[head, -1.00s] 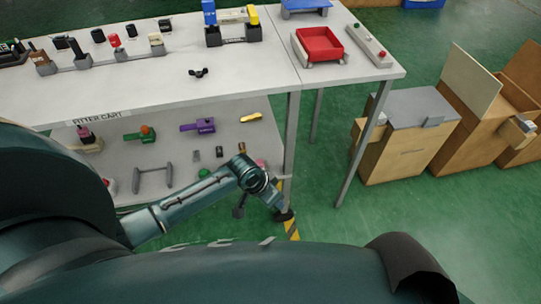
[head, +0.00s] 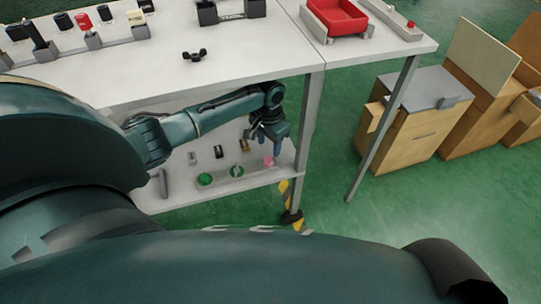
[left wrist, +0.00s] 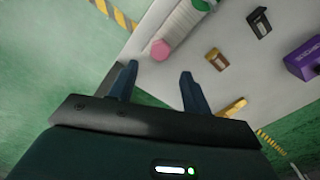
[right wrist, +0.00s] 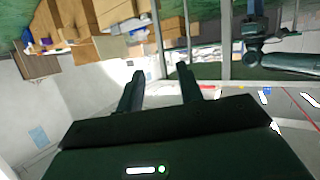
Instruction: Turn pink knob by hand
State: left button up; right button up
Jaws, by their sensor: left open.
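The pink knob (head: 268,161) sits at the right end of a pale strip on the cart's lower shelf, near the right-hand leg. In the left wrist view the pink knob (left wrist: 160,49) shows beyond my fingertips, roughly between them. My left gripper (head: 275,146) reaches in under the tabletop, close to the knob. In the left wrist view my left gripper (left wrist: 157,72) is open and empty, apart from the knob. My right gripper (right wrist: 160,72) is open and empty in its own wrist view, away from the shelf.
Green knobs (head: 205,179) share the strip. Small black and brown fixtures (head: 219,152) stand behind it. The tabletop (head: 170,75) lies over the arm, and a table leg (head: 309,125) stands just right of the gripper. A purple fixture (left wrist: 304,58) shows in the left wrist view.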

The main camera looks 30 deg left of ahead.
pick_arm(q)
notch_tip(320, 180, down, 6)
jog(key=shift+r+b, duration=0.25)
jog(key=shift+b, duration=0.8)
jog(key=shift+f, duration=0.35)
pick_arm(e)
jog(key=shift+w+a+f+n+t+y, duration=0.25)
jog(key=shift+w+t+y, duration=0.2)
jog(key=shift+t, duration=0.45)
pick_arm(q)
jog(key=c, duration=1)
jog(key=shift+d+r+m, duration=0.1)
jog(key=shift+m, duration=0.3)
pick_arm(e)
jog(key=shift+r, duration=0.1)
